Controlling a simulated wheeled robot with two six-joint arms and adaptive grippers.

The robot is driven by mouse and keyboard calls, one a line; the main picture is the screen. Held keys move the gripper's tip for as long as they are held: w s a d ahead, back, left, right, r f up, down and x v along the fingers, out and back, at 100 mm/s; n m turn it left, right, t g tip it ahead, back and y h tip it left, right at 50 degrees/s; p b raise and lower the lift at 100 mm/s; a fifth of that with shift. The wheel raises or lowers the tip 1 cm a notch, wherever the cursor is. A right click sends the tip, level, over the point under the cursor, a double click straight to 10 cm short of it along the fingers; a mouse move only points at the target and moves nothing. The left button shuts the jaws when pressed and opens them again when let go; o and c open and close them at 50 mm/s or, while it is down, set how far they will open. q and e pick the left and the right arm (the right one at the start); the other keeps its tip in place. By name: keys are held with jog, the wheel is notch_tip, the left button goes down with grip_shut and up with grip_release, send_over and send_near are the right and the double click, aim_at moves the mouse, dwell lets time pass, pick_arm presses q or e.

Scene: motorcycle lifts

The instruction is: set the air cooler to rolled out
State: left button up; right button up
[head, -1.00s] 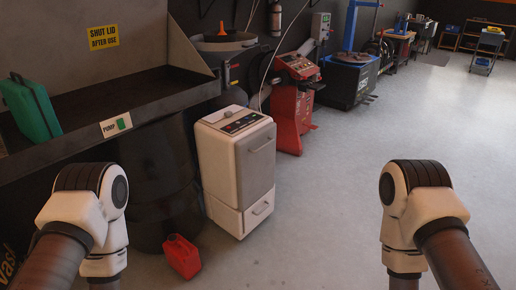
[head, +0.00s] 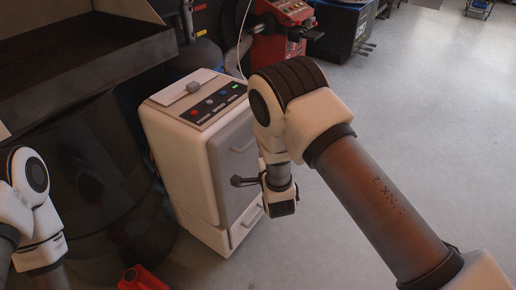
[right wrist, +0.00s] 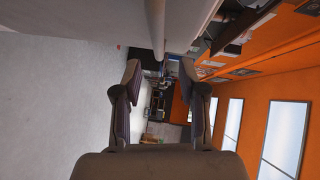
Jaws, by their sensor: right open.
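The air cooler, a cream cabinet (head: 165,135) with a grey front door, stands beside a dark drum in the head view. Its top panel (head: 208,103) has coloured buttons and a small green light. An upper handle (head: 243,146) and a lower drawer handle (head: 250,217) show on its front. My right gripper (head: 238,181) is at the cooler's front, below the upper handle; I cannot tell whether it touches. In the right wrist view its fingers (right wrist: 160,82) are open, with a pale bar (right wrist: 158,25) reaching down towards the gap. Only my left arm shows; its gripper is out of view.
The black drum (head: 115,170) and dark basin (head: 75,45) stand left of the cooler. A red can (head: 141,279) sits on the floor at the bottom. A red machine (head: 283,30) is behind.

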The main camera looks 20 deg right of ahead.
jog(key=w, duration=0.2)
jog(key=w+f, duration=0.1)
jog(key=w, duration=0.2)
jog(key=w+d, duration=0.1)
jog(key=w, duration=0.1)
jog(key=shift+w+f, duration=0.15)
jog(key=shift+w, duration=0.2)
grip_shut()
